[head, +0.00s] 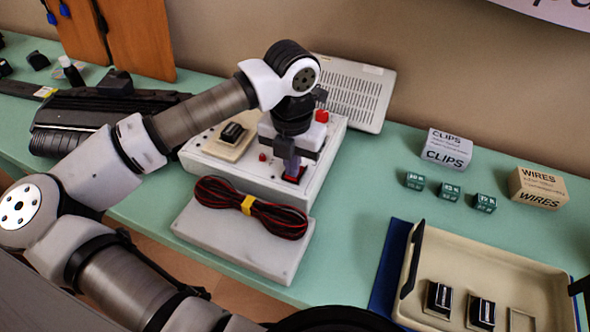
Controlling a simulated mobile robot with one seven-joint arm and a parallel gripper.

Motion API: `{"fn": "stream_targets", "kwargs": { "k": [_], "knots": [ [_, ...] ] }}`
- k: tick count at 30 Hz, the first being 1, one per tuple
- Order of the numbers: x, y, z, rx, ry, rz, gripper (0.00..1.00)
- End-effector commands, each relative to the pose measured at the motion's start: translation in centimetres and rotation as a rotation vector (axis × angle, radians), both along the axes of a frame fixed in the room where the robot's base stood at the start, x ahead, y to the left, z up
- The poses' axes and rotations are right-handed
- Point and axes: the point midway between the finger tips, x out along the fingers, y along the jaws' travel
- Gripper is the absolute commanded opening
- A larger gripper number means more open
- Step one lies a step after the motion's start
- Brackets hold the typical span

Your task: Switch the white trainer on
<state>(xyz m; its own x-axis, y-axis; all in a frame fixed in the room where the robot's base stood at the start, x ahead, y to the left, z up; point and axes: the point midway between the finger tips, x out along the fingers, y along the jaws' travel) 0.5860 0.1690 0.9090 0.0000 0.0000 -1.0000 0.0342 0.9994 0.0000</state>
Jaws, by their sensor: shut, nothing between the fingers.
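The white trainer (240,176) is a low box on the green bench. A black component on a beige block (222,141) sits at its left. A small red part (262,157) shows near its middle, and more red parts show behind my gripper. A red switch (300,177) in a dark surround is at its front right. My gripper (291,172) is shut and empty, pointing down at the switch. Its fingertips cover part of the switch, and I cannot tell whether they touch it. The switch's position is hidden.
A red-black wire coil (250,206) lies on a grey slab (240,243) before the trainer. A vented panel (352,92) leans behind. At right are a CLIPS box (446,149), a WIRES box (538,188), green blocks (449,192) and a beige tray (480,262).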

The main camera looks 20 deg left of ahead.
Motion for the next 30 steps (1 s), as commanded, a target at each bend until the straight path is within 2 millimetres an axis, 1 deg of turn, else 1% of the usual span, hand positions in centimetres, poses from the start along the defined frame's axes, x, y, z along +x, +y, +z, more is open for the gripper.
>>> {"fn": "stream_targets", "kwargs": {
  "k": [13, 16, 30],
  "knots": [
    [0.0, 0.0, -0.7, 0.0, 0.0, 0.0, 0.0],
    [0.0, 0.0, -0.4, 0.0, 0.0, 0.0, 0.0],
    [0.0, 0.0, 3.3, 0.002, -0.001, 0.0, 0.0]
  ]
}}
